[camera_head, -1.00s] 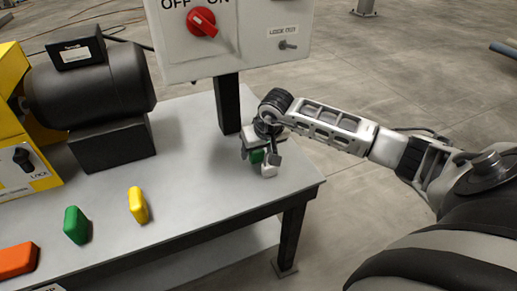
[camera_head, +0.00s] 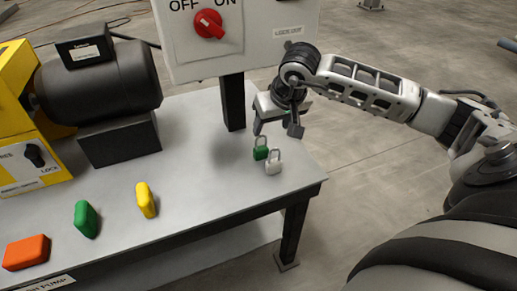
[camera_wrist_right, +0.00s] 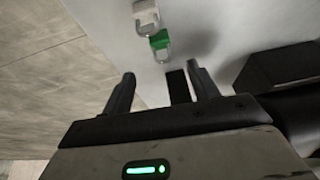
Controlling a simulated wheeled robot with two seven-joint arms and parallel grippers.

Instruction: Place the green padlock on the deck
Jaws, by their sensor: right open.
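The green padlock (camera_head: 260,153) stands upright on the grey deck (camera_head: 190,195) near its right end. It also shows in the right wrist view (camera_wrist_right: 160,42), beyond the fingertips. A white padlock (camera_head: 274,167) stands just beside it, toward the deck's near right corner; it shows in the right wrist view too (camera_wrist_right: 146,18). My right gripper (camera_head: 276,132) is open and empty, a little above and behind the green padlock. Its two fingers (camera_wrist_right: 160,82) stand apart in the right wrist view with nothing between them. My left gripper is out of view.
A switch panel (camera_head: 235,40) with a red knob stands on a black post (camera_head: 232,103) left of my right gripper. A black motor (camera_head: 100,85) sits at the back left. Orange (camera_head: 26,253), green (camera_head: 86,219) and yellow (camera_head: 146,200) blocks lie along the front. The deck's middle is clear.

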